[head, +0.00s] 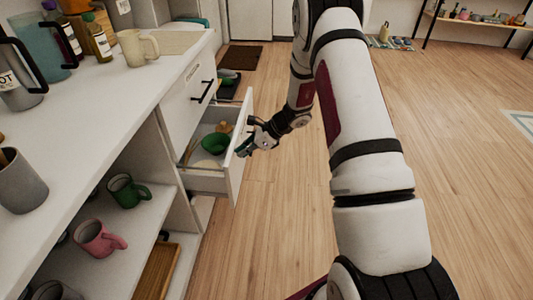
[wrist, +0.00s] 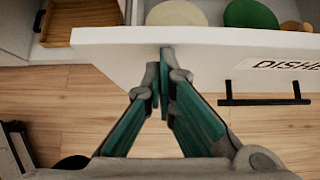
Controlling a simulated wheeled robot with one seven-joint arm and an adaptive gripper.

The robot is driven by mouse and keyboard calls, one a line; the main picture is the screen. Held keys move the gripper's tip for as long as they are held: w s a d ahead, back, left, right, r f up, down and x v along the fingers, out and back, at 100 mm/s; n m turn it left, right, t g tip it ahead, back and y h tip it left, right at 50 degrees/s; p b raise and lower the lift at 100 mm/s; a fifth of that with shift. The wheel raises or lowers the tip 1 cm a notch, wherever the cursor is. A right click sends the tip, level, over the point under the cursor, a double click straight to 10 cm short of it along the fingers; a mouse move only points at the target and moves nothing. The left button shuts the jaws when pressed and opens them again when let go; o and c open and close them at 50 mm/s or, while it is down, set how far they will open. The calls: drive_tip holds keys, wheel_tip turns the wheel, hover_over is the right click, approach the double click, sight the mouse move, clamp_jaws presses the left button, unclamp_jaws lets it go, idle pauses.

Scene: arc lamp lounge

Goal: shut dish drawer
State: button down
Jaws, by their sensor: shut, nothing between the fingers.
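The dish drawer (head: 239,160) is pulled out of the white counter, with its inside showing. It holds a green bowl (head: 215,143) and a pale plate; the wrist view shows the green dish (wrist: 250,14) and pale dish (wrist: 177,12) behind the front panel (wrist: 195,42). The panel has a partly cut-off label (wrist: 284,64) and a black bar handle (wrist: 266,92) to the right of my fingers. My gripper (head: 243,149) is shut and empty, outside the drawer. In the wrist view my fingertips (wrist: 164,64) overlap the panel's face; whether they touch is unclear.
A shut drawer with a black handle (head: 203,91) sits in the counter near the open one. Open shelves nearer me hold a green mug (head: 125,190), a pink mug (head: 95,238) and a wooden tray (head: 158,270). The wood floor (head: 275,195) beside the drawer is clear.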

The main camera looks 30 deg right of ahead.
drive_tip(key=w+a, duration=0.9)
drive_tip(key=a, duration=0.5)
drive_tip(key=shift+w, duration=0.2)
